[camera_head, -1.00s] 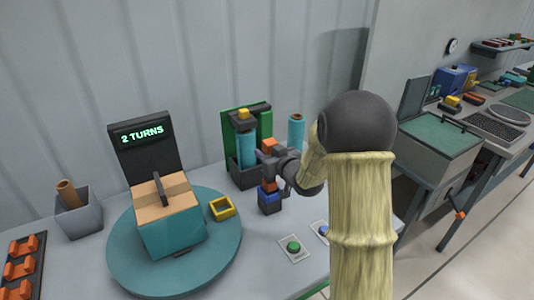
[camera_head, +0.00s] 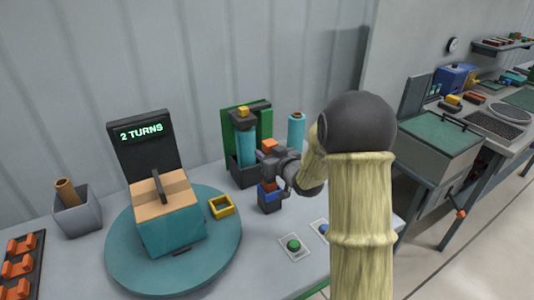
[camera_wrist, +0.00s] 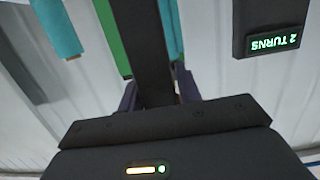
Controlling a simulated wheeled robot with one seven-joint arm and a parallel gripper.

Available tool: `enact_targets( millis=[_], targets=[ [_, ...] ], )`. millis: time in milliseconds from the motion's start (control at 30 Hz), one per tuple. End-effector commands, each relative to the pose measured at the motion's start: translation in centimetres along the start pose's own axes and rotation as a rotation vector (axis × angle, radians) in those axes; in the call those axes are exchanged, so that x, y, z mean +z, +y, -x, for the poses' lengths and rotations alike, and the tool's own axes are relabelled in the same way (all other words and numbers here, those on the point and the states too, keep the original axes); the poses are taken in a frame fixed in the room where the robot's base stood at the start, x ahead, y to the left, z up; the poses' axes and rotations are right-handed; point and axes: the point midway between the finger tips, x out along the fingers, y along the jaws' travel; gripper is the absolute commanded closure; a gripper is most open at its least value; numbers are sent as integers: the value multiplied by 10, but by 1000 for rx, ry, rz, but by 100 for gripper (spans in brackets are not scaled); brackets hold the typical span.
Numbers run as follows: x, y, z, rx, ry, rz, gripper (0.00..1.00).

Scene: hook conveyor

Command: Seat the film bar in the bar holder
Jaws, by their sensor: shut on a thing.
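My gripper (camera_head: 274,170), in the middle of the head view, is shut on an upright bar, which I take for the film bar. Its orange top (camera_head: 268,146) sticks out above the jaws, and orange shows below them. The middle of the bar is hidden by the jaws. A small dark block with blue near its top (camera_head: 269,204), seemingly the bar holder, stands directly below. The bar's lower end is at its top; I cannot tell how deep it sits. In the wrist view a dark bar (camera_wrist: 150,45) runs between my gripper's fingers (camera_wrist: 158,90).
A dark stand with a green back panel (camera_head: 262,125) and teal roll is close behind my gripper. Another teal roll (camera_head: 296,130) stands to its right. A turntable (camera_head: 125,255) with a box and a yellow square frame (camera_head: 221,207) is left. Green (camera_head: 294,245) and blue buttons lie in front.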

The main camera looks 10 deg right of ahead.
Motion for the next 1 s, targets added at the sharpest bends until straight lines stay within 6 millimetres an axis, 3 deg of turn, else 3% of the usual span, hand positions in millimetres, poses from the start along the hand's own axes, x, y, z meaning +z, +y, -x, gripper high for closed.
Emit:
enact_targets(
  millis=[1000],
  targets=[
    [16,0,-3,0,1,0,99]
  ],
)
